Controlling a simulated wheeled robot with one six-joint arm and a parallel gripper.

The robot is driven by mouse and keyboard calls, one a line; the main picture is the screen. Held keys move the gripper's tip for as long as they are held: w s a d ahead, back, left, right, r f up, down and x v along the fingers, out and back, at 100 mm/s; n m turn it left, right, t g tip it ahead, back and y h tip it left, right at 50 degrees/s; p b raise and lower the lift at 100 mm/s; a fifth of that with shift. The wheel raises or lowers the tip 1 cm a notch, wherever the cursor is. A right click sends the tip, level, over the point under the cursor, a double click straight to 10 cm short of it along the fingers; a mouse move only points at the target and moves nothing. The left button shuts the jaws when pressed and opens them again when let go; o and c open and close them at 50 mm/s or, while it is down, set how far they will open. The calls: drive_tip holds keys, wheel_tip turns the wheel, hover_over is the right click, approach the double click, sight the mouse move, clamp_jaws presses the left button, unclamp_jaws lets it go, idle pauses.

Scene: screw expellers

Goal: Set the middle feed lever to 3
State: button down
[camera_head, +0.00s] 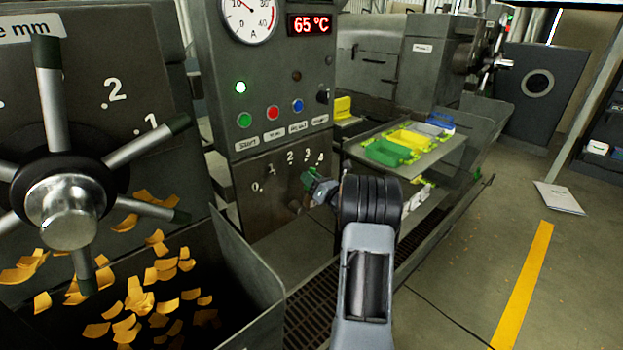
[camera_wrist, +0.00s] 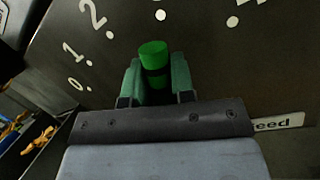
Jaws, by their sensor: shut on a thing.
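The feed lever's green knob (camera_wrist: 153,56) sits between the two green fingers of my gripper (camera_wrist: 160,78) in the wrist view. The fingers are shut on it. The knob's tip is just below a white dot on the scale plate (camera_wrist: 200,60); that dot's number is out of this view. In the head view the knob (camera_head: 308,178) and my gripper (camera_head: 317,188) are just below the numeral 3 on the 0 to 4 scale (camera_head: 270,190). My wrist partly hides the lever's lower part.
Above the scale are push buttons (camera_head: 272,113), a dial gauge (camera_head: 249,14) and a 65 °C display (camera_head: 310,24). A large spoked handwheel (camera_head: 68,205) stands at left above a bin of yellow flakes (camera_head: 150,290). A tray (camera_head: 425,165) of coloured containers is at right.

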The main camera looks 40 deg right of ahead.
drive_tip(key=c, duration=1)
unclamp_jaws()
drive_tip(key=shift+o, duration=0.2)
drive_tip(key=b+v, duration=0.1)
drive_tip(key=v, duration=1.2)
drive_tip(key=shift+s+b, duration=0.4)
drive_tip(key=shift+f, duration=0.1)
